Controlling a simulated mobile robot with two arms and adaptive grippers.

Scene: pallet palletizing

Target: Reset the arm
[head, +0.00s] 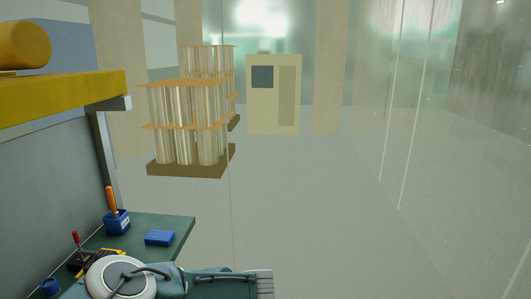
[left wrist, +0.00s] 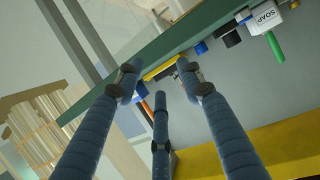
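In the head view, part of my left arm (head: 190,283) lies low across the bottom edge, in front of the green workbench (head: 178,228). My left gripper's fingers cannot be made out there. In the left wrist view my left gripper (left wrist: 155,82) shows blue fingers spread apart with nothing held between them. The workbench edge (left wrist: 170,42) and several small items on it appear beyond the fingertips. My right arm and gripper are not in view.
A blue block (head: 160,237), a blue holder (head: 117,222) with an orange-handled tool and other tools stand on the bench. A yellow shelf edge (head: 70,102) overhangs it. Loaded pallets (head: 185,171) and a beige cabinet (head: 287,115) stand farther back. Floor at right is clear.

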